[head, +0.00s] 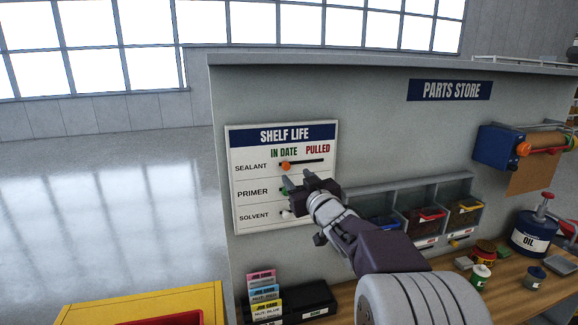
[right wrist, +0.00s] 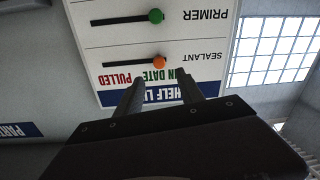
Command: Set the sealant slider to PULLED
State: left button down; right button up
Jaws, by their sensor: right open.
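The SHELF LIFE board (head: 243,215) hangs on the grey wall, with IN DATE and PULLED columns. The sealant slider is an orange knob (head: 285,165) on a dark horizontal slot, at the slot's IN DATE end. My right gripper (head: 296,180) is open and empty in front of the board, just below the sealant row in the head view. In the right wrist view, which is upside down, the orange knob (right wrist: 159,62) lies ahead between the lines of my two fingers, apart from them. My left gripper is not in view.
The green primer knob (right wrist: 156,16) is on the row below; my gripper partly hides it in the head view. A white solvent knob (head: 287,213) is lower still. Job cards (head: 262,293) stand below the board, and parts bins (head: 423,222) are to the right.

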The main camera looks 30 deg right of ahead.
aim_at(287, 167)
jog(key=w, duration=0.2)
jog(key=w+d+p, duration=0.1)
jog(key=w, duration=0.2)
jog(key=w+p, duration=0.1)
jog(key=w, duration=0.1)
jog(key=shift+w+d+f, duration=0.15)
jog(key=shift+d, duration=0.2)
jog(key=shift+w+a, duration=0.1)
jog(key=shift+w, duration=0.1)
grip_shut()
dwell(0.7)
